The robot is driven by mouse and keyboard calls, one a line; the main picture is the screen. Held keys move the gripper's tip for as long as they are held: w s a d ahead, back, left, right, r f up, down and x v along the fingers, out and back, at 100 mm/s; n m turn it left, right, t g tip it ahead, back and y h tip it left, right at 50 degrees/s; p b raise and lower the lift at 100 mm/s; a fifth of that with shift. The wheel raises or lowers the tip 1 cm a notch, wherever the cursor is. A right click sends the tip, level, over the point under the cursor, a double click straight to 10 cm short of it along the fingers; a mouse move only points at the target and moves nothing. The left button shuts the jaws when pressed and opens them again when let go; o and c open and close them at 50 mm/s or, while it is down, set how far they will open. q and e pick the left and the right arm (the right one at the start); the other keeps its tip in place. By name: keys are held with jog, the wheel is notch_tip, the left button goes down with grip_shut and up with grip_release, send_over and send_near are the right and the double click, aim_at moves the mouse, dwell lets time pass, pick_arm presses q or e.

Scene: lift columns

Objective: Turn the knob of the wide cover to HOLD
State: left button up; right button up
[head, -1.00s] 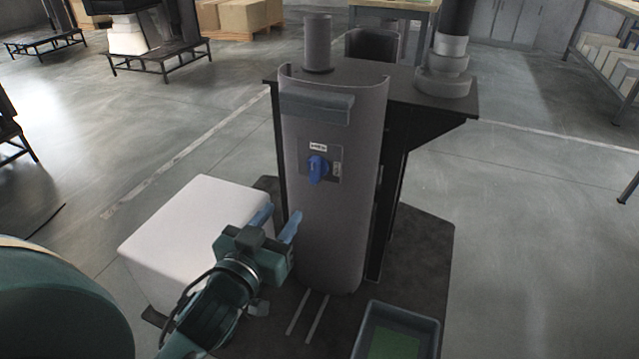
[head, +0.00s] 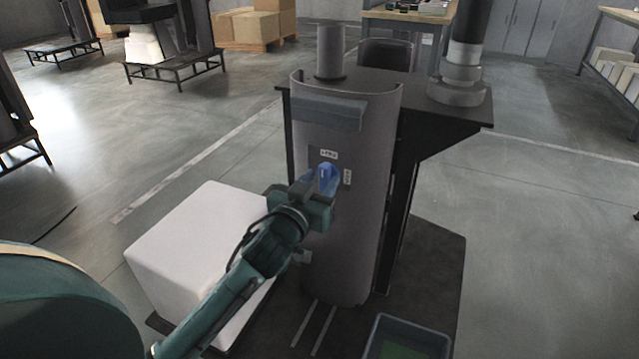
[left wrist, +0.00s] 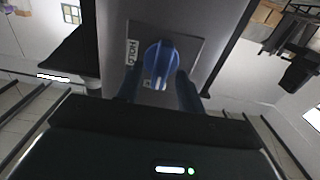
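The wide cover (head: 352,235) is a tall, grey, curved shell on the front of a lift column. Its blue knob (head: 328,172) sits on a small plate with one label above it and one at its right, both too small to read. In the left wrist view the blue knob (left wrist: 160,58) shows close up, with a label HOLD (left wrist: 133,52) at its left. A white mark is on the knob's lower end there. My left gripper (left wrist: 158,90) has its fingers apart, one on each side of the knob; contact is not clear. My right gripper is not in view.
A white box (head: 200,245) stands left of the column, under my left arm. A tray with a green bottom (head: 412,325) lies at the front right. A handle-like ledge (head: 330,112) juts from the cover above the knob. Open floor lies to the right.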

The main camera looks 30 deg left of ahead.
pick_arm(q)
jog(key=shift+w, duration=0.2)
grip_shut()
dwell(0.3)
